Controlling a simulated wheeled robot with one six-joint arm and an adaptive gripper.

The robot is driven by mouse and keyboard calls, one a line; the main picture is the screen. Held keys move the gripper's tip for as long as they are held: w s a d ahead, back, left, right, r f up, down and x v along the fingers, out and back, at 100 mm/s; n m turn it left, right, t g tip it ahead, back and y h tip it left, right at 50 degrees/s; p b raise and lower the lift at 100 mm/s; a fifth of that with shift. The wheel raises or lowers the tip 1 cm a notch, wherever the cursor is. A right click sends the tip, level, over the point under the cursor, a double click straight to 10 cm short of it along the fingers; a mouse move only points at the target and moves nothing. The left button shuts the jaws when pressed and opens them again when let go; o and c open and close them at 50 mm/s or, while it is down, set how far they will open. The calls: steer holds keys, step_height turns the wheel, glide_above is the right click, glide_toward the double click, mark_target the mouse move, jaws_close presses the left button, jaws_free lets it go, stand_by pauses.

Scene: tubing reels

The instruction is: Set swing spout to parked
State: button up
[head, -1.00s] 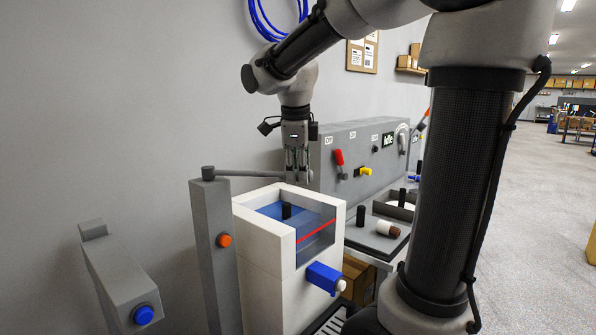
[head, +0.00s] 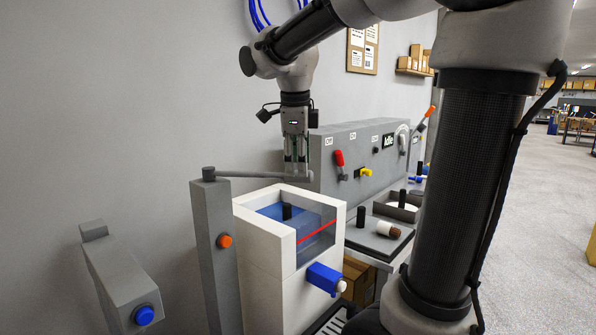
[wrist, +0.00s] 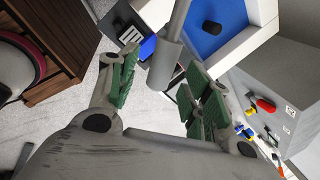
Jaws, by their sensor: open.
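The swing spout (head: 260,174) is a thin grey horizontal arm on top of a grey post (head: 213,255) left of the white tank (head: 259,243). It reaches right along the tank's back edge and ends in a short grey cylinder. In the wrist view the spout's end (wrist: 165,65) lies between my green-padded fingers, with space on both sides. My gripper (head: 296,168) points down at the spout's end in the head view, and it also shows in the wrist view (wrist: 161,68). It is open. Whether a finger touches the spout cannot be told.
The tank holds blue liquid (head: 270,211) and has a red line on its clear front. A blue tap (head: 325,278) sticks out of its front. The wall is behind.

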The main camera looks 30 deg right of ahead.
steer(key=v, duration=0.9)
steer(key=s+d+f+n+t+y, duration=0.1)
steer(key=s+d+f+n+t, duration=0.1)
steer(key=s+f+n, duration=1.5)
steer(key=n, duration=0.8)
steer(key=shift+y, duration=0.4)
